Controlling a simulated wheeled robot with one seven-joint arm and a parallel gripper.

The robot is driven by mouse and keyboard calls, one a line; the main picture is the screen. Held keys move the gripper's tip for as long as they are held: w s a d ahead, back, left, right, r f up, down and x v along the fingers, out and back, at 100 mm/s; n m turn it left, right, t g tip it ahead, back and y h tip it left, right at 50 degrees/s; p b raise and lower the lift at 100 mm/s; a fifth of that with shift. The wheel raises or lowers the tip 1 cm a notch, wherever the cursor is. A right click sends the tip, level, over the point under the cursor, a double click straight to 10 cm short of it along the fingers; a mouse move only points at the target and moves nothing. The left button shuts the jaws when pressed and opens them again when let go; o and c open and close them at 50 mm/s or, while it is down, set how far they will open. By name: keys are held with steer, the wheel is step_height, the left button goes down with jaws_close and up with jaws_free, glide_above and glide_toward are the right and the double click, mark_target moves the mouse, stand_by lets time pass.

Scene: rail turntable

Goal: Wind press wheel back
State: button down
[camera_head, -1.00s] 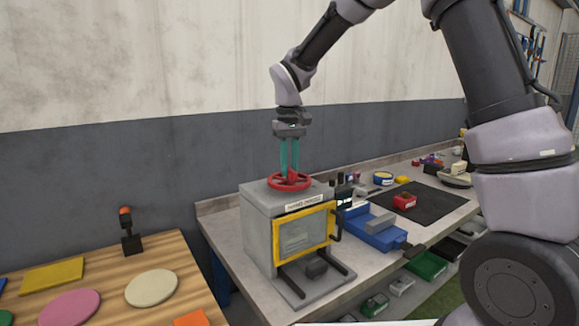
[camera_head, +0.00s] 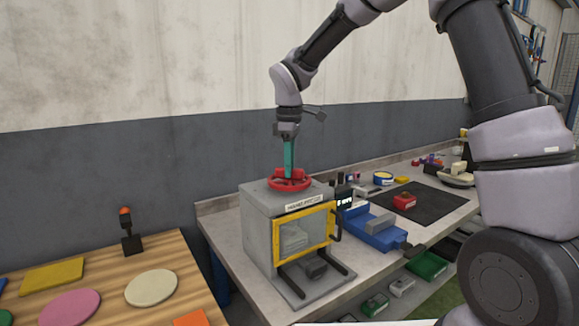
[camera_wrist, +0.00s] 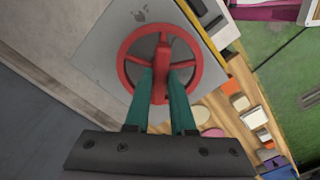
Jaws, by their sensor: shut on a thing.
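The press is a grey box (camera_head: 257,222) with a yellow-framed window (camera_head: 303,241) on its front. A red press wheel (camera_head: 275,183) lies flat on its top. In the wrist view the wheel (camera_wrist: 127,62) shows as a red ring with spokes and a raised red bar across its middle. My gripper (camera_head: 289,172) points straight down over the wheel. Its green fingers, also in the wrist view (camera_wrist: 160,88), are shut on the wheel's raised bar, one on each side. The fingertips partly hide the bar.
A wooden table (camera_head: 190,277) with coloured discs and plates stands at the left, with an orange-topped post (camera_head: 130,232). On the grey bench, a blue vise-like device (camera_head: 374,230) and a dark mat (camera_head: 430,203) lie right of the press. A wall stands behind.

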steer(key=n, duration=0.4)
steer(key=shift+n, duration=2.2)
steer(key=c, duration=0.8)
jaws_free()
steer(key=shift+o, duration=0.2)
steer(key=shift+r, duration=0.15)
step_height(320, 180, up, 11)
steer(key=shift+f, duration=0.2)
steer(key=shift+d, duration=0.1)
